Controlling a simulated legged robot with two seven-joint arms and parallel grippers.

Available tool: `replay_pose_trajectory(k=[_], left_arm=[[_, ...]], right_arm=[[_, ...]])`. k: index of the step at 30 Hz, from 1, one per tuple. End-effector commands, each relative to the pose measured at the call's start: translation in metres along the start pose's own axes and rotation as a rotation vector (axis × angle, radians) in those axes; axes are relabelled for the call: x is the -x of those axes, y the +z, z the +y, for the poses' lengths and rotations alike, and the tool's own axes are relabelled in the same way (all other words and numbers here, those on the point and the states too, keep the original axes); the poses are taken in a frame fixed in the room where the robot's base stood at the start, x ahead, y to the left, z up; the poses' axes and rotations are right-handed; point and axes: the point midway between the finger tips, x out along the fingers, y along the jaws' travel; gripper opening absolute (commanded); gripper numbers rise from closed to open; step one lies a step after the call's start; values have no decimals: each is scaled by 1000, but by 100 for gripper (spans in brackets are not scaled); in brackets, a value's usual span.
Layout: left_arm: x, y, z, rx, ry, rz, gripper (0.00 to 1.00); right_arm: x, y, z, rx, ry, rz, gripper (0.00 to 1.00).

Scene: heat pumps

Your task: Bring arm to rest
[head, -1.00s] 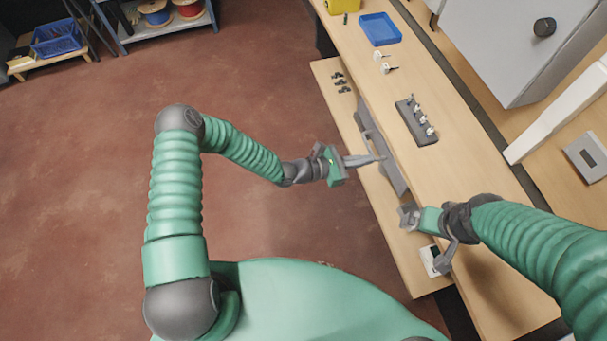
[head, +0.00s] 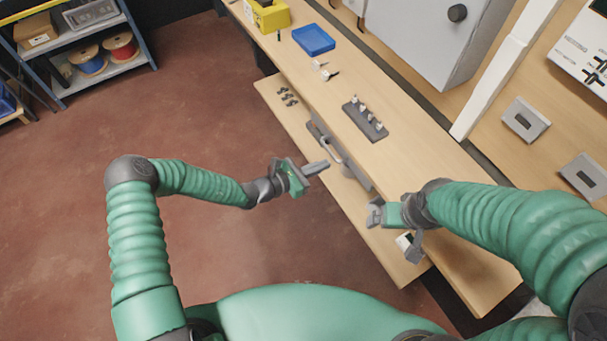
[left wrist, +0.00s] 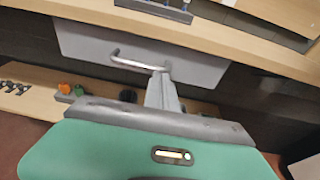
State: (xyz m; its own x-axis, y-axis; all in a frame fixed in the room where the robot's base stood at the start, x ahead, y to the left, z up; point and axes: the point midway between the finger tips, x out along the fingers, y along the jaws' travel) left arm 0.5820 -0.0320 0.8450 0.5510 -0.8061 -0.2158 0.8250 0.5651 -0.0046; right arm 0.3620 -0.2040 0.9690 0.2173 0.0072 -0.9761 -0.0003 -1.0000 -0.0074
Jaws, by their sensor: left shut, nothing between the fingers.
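My left gripper (head: 325,165) is shut and empty, its fingers pointing right towards the grey drawer front (head: 354,172) under the workbench. The drawer's bar handle (head: 331,149) is close to the fingertips in the head view. In the left wrist view the shut fingers (left wrist: 163,90) overlap the right end of the handle (left wrist: 138,65) in the picture; whether they touch it I cannot tell. The drawer front (left wrist: 195,67) looks closed there. My right gripper (head: 374,212) is at the bench's near edge; its jaw gap is not clear.
The workbench (head: 410,150) holds a dark rack (head: 365,121) with several fittings, a blue tray (head: 314,40) and a yellow box (head: 267,15). A lower shelf (head: 270,92) carries small black parts. A grey cabinet (head: 420,35) stands behind. The red floor on the left is clear.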

Motion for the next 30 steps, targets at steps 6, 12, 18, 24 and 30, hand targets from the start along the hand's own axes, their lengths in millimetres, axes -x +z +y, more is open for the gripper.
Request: replay_pose_trajectory(k=[6,12,18,24,30], left_arm=[[61,-2,4,3,1,6,0],[95,-2,3,1,0,7,0],[103,-1,0,0,-3,8,0],[117,0,-54,-249,-257,136,0],[213,-17,-116,-910,-811,485,0]], right_arm=[[0,0,0,0,0,0,98],[-2,1,0,0,0,0,98],[-2,1,0,0,0,0,98],[-2,1,0,0,0,0,98],[-2,1,0,0,0,0,98]])
